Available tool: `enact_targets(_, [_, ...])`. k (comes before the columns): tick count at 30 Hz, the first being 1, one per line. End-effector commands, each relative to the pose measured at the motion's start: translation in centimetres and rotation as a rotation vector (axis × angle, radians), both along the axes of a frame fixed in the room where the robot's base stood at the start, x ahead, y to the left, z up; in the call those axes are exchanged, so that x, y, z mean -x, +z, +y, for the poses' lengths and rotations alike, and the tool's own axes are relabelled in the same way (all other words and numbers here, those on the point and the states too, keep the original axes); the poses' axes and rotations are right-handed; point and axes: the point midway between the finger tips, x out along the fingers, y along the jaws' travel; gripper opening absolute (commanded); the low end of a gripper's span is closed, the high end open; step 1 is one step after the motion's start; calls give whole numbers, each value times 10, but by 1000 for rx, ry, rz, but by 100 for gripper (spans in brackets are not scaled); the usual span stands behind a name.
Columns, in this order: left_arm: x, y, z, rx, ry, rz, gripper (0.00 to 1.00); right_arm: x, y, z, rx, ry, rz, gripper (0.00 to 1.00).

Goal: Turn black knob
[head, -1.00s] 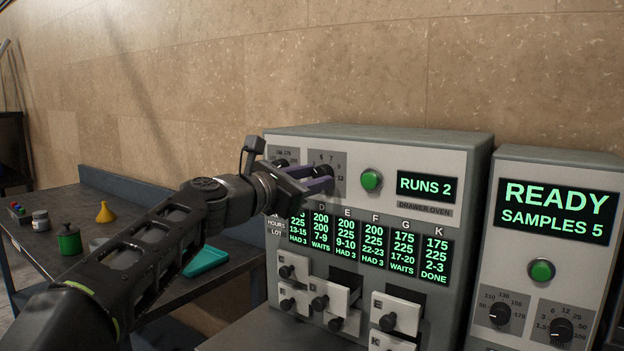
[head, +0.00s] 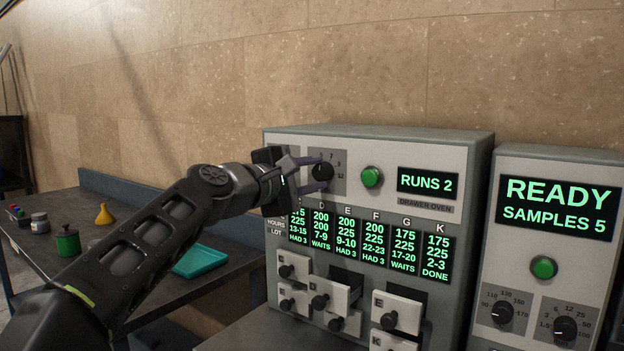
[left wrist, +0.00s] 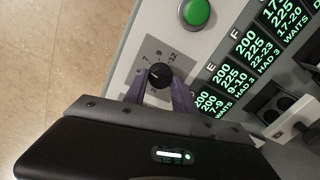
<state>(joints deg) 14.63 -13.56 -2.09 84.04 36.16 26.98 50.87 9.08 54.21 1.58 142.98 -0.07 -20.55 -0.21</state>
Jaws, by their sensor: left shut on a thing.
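A round black knob (head: 322,173) sits on a grey dial plate with printed numbers, on the front of the drawer oven. It also shows in the left wrist view (left wrist: 160,76). My left gripper (head: 314,174) is at this knob, its purple fingers one above and one below it in the head view. In the left wrist view the fingers (left wrist: 159,92) lie along two sides of the knob, shut on it. My gripper body hides the dial to the left. My right gripper is not in view.
A green button (head: 371,178) sits just right of the dial, beside the "RUNS 2" display (head: 428,184). Small drawers (head: 398,315) jut out below. Another panel (head: 555,208) with its own knobs stands right. A side table (head: 150,215) holds jars and a teal tray (head: 201,261).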

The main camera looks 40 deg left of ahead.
Motion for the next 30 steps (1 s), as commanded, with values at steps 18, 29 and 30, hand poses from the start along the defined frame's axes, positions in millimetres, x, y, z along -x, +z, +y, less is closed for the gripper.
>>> enact_targets(18, [-1,-3,-2,-585,-3,15,0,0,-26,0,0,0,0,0])
enact_targets(29, [-1,-3,-2,-927,-3,22,0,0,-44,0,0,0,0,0])
enact_targets(30, [-1,-4,-2,-965,-3,23,0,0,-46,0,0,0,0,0])
